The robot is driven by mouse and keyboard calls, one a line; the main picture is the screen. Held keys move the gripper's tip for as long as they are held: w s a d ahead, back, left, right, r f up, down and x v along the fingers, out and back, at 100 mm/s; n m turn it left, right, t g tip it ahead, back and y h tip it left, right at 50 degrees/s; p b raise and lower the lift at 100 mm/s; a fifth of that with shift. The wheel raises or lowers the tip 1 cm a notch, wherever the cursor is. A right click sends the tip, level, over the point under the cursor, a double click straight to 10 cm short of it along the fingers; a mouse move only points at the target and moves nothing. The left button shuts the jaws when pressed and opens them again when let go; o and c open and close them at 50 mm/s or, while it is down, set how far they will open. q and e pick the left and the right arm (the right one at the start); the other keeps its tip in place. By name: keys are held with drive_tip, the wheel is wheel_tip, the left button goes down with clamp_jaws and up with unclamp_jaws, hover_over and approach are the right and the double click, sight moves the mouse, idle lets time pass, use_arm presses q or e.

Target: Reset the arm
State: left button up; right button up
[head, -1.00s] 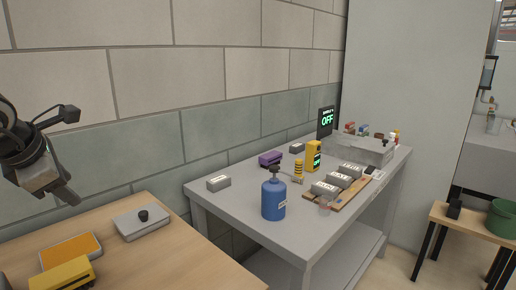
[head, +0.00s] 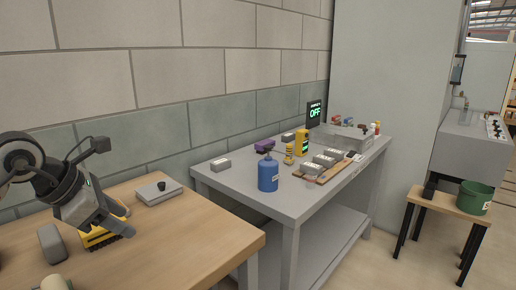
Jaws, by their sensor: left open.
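My left gripper (head: 122,222) hangs over the wooden table at the left of the head view, its jaws open and pointing down and to the right. It overlaps a yellow object (head: 97,238) on that table in the picture; I see no clear grip on it, and part of the object is hidden behind the gripper. My right gripper is not in view.
A grey box with a black knob (head: 159,191) lies at the back of the wooden table (head: 190,250). Beyond stands a grey bench (head: 285,205) with a blue bottle (head: 268,175), a wooden board with grey blocks (head: 314,175) and an OFF display (head: 314,113). A green bucket (head: 474,198) sits on a stool.

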use_arm(q)
drive_tip(key=s+d+f+n+h, duration=0.2)
drive_tip(key=s+d+n+h, duration=0.15)
drive_tip(key=d+h, duration=0.5)
drive_tip(key=s+d+f+n+h, duration=0.1)
drive_tip(key=s+d+n+h, duration=0.3)
drive_tip(key=d, duration=0.7)
drive_tip(key=w+a+f+n+t+y, duration=0.15)
drive_tip(key=f+n+t+y, duration=0.35)
drive_tip(key=n, duration=0.7)
drive_tip(key=a+f+n+t+y, duration=0.25)
drive_tip(key=f+n+t, duration=0.3)
drive_tip(key=n, duration=0.55)
drive_tip(key=s+a+f+n+g+y, duration=0.1)
drive_tip(key=s+f+n+g+y, duration=0.2)
drive_tip(key=s+f+n, duration=0.3)
drive_tip(key=s+f+n+g+y, duration=0.3)
drive_tip(key=s+f+n, duration=0.4)
drive_tip(key=f, duration=0.4)
drive_tip(key=shift+a+f, duration=0.2)
drive_tip(key=shift+a, duration=0.2)
